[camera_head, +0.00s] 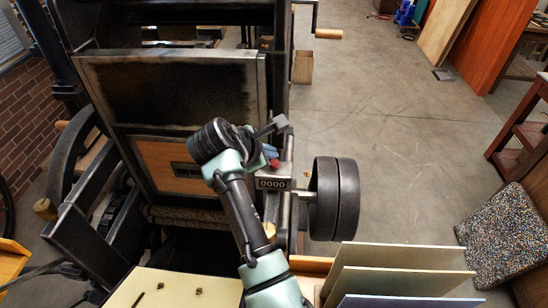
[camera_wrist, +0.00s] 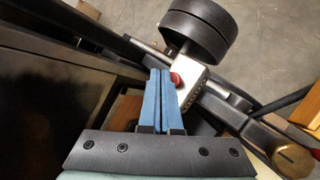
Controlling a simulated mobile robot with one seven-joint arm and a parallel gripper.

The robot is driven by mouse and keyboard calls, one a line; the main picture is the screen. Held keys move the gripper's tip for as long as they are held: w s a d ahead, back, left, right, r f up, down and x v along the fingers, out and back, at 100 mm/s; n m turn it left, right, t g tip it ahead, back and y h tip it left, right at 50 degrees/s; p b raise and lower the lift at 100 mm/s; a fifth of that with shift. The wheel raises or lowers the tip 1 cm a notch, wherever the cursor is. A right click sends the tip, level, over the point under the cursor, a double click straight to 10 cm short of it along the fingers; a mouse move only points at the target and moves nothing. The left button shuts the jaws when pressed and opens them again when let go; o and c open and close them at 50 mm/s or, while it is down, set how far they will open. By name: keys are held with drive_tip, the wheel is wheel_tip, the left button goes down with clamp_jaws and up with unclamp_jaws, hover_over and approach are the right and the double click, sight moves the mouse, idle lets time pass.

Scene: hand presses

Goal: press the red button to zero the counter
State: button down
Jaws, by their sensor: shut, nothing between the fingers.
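The counter (camera_head: 272,183) is a small metal box on the press's side, and its dial appears to read 0000. The red button (camera_head: 275,163) is on top of the counter. My gripper (camera_head: 270,153) is shut and empty, with its blue fingertips right by the button. In the wrist view the shut blue fingers (camera_wrist: 161,72) are just left of the red button (camera_wrist: 176,78) and hide part of its left side. The silver counter housing (camera_wrist: 192,76) shows beyond them. I cannot tell whether the fingertips touch the button.
The black press (camera_head: 165,90) with its framed flat bed stands behind and left of my arm. A double black roller wheel (camera_head: 335,198) is right of the counter. Upright boards (camera_head: 400,256) stand at the front right. The concrete floor (camera_head: 410,120) is open on the right.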

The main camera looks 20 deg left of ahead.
sight(270, 167)
wheel_tip(270, 167, up, 5)
drive_tip(key=p, duration=0.5)
idle(0.5)
idle(0.4)
